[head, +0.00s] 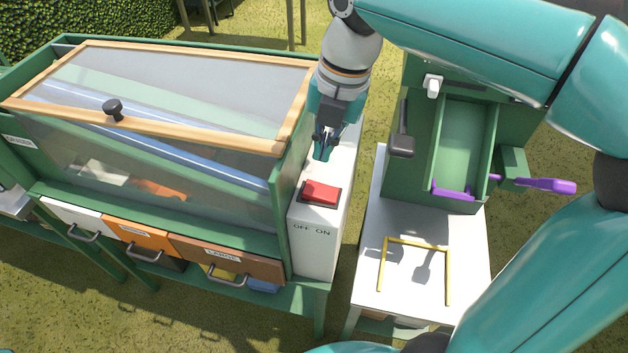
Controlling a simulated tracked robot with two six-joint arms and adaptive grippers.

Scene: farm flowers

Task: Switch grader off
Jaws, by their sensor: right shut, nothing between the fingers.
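The grader (66,210) is a green cabinet with a wood-framed clear lid (180,140) on the left. A red rocker switch (320,193) sits on the white box (318,255) at the grader's right end. Labels OFF and ON are printed below the switch, OFF at left and ON at right. I cannot clearly tell which side is pressed. My right gripper (322,156) is shut and empty, pointing down just behind the switch, seemingly above the box top and apart from the switch. My left gripper is not in view.
White, orange and brown drawers (225,256) line the grader's front. To the right, a white table (462,285) holds a yellow square outline (449,278) and a green machine (462,140) with a purple handle (548,185). A grass gap separates grader and table.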

